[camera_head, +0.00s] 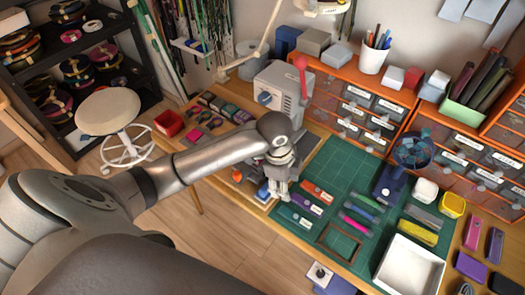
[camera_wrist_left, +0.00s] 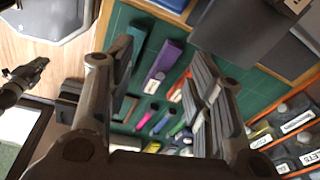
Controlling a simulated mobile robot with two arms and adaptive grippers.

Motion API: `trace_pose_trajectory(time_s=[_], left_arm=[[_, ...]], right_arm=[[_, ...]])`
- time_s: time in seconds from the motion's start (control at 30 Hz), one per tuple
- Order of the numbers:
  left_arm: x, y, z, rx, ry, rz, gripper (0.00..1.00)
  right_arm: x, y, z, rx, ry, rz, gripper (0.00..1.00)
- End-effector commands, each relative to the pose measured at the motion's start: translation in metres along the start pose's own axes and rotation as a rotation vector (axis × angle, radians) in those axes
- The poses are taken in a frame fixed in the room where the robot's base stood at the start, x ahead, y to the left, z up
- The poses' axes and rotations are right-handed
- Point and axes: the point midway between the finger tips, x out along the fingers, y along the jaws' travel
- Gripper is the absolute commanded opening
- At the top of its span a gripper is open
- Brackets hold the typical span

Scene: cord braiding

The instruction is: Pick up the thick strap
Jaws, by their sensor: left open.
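Several labelled straps lie side by side on the green mat (camera_head: 342,160). They include a teal one (camera_head: 295,216), a purple one (camera_head: 306,204) and an orange-red one (camera_head: 317,192). I cannot tell which is the thick strap. My left gripper (camera_head: 276,193) points down, open and empty, just left of this row, beside a blue item (camera_head: 263,190). In the left wrist view, the teal strap (camera_wrist_left: 133,50) and the purple strap (camera_wrist_left: 163,62) show between the spread fingers of that gripper (camera_wrist_left: 160,72). The right finger partly hides the red strap.
A grey machine with a red knob (camera_head: 285,92) stands behind my left gripper. Thin coloured items (camera_head: 361,213), a blue fan-like device (camera_head: 405,160) and a white tray (camera_head: 409,268) are to the right. Orange drawer units (camera_head: 370,105) line the back. Bare mat shows behind the straps.

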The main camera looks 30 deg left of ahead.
Motion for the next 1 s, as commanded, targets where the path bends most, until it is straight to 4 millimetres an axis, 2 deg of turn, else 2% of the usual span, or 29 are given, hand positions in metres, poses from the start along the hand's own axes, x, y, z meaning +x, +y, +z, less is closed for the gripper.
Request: trace_pose_trajectory(time_s=[0.03, 0.2, 0.33, 0.5, 0.63, 0.8, 1.0], left_arm=[[-0.010, -0.017, 0.011, 0.036, -0.027, 0.002, 0.48], [-0.048, -0.061, 0.050, 0.154, -0.094, 0.048, 0.48], [-0.078, -0.084, 0.076, 0.202, -0.117, 0.079, 0.48], [-0.102, -0.098, 0.094, 0.228, -0.122, 0.099, 0.48], [-0.098, -0.099, 0.099, 0.234, -0.121, 0.108, 0.48], [-0.070, -0.096, 0.102, 0.233, -0.121, 0.108, 0.48], [-0.051, -0.095, 0.104, 0.234, -0.121, 0.104, 0.48]], right_arm=[[0.000, 0.001, 0.000, 0.000, 0.000, 0.001, 0.00], [0.000, 0.004, 0.000, -0.002, 0.000, 0.004, 0.00], [0.000, 0.004, -0.001, -0.002, 0.001, 0.005, 0.00], [0.000, 0.005, -0.003, -0.002, 0.005, 0.006, 0.00], [-0.001, 0.005, -0.003, -0.002, 0.005, 0.006, 0.00], [-0.004, 0.005, -0.003, -0.001, 0.006, 0.005, 0.00], [-0.005, 0.005, -0.004, -0.001, 0.006, 0.005, 0.00]])
